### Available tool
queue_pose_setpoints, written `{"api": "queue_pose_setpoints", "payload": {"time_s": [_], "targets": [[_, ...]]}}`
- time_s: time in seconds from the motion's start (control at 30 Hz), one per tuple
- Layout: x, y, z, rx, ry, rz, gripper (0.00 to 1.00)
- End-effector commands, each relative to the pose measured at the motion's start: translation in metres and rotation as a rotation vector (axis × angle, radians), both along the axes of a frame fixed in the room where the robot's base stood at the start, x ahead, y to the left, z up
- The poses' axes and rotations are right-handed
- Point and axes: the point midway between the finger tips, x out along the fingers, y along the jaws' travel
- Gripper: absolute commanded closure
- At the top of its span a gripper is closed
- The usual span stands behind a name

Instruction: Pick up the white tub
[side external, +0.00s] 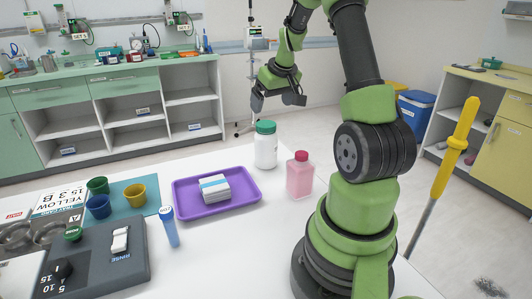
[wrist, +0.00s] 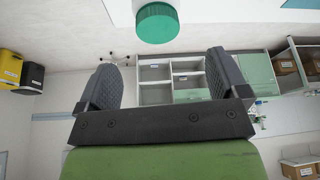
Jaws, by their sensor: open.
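The white tub (side external: 266,150) with a green lid stands upright on the white table, behind the purple tray and left of the pink bottle. My gripper (side external: 279,101) is open and empty, above and beyond the tub in the side view, with clear space between its fingers and the lid. In the wrist view the green lid (wrist: 157,23) shows at the top edge, past the fingertips and roughly in line with the gap between the open fingers (wrist: 163,65). Most of the tub is out of that view.
A pink bottle (side external: 300,176) stands close to the tub's right. A purple tray (side external: 190,207) holds a white-and-blue pack (side external: 215,189). Several cups on a teal mat (side external: 119,208), a blue-capped tube (side external: 169,227) and a grey device (side external: 97,262) occupy the left.

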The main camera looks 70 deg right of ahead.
Motion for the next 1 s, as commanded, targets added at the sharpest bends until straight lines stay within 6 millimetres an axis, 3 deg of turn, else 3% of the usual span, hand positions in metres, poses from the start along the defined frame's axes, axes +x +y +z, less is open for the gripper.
{"api": "queue_pose_setpoints", "payload": {"time_s": [0.1, 0.37, 0.63, 0.97, 1.0], "targets": [[0.006, -0.004, -0.019, 0.003, 0.004, 0.001, 0.07], [0.013, -0.010, -0.041, 0.002, 0.001, 0.000, 0.07], [0.024, -0.021, -0.076, 0.003, 0.003, 0.000, 0.07], [0.027, -0.023, -0.083, -0.001, 0.001, 0.001, 0.07], [0.027, -0.023, -0.083, 0.000, 0.002, 0.001, 0.14]]}}
